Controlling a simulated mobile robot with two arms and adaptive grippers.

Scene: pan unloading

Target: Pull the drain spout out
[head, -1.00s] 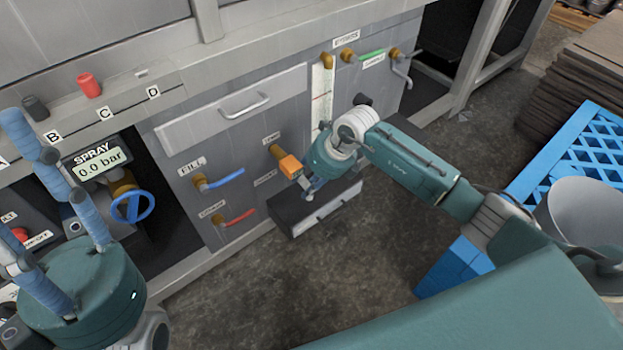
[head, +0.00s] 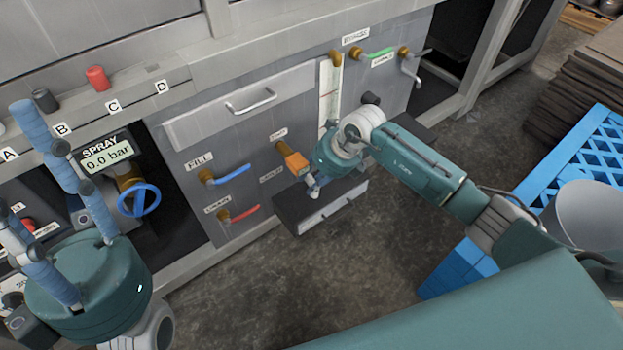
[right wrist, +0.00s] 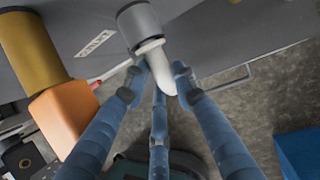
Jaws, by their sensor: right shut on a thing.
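The drain spout (right wrist: 162,75) is a short pale tube that comes out of a grey cylinder on the panel in the right wrist view. My right gripper (right wrist: 160,78) has its blue fingers closed around this pale tube. In the head view my right gripper (head: 318,184) is low at the panel and hides most of the spout. An orange block handle (head: 296,163) on a brass pipe is just left of it, also large in the right wrist view (right wrist: 65,118). My left gripper (head: 45,195) is at the left, fingers spread and empty.
A dark box with a handle (head: 290,213) sits low under my right gripper. Blue (head: 232,173) and red (head: 243,214) levers are left of the orange handle. A blue valve wheel (head: 139,199) is further left. A blue pallet (head: 590,150) is at the right. Floor in front is clear.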

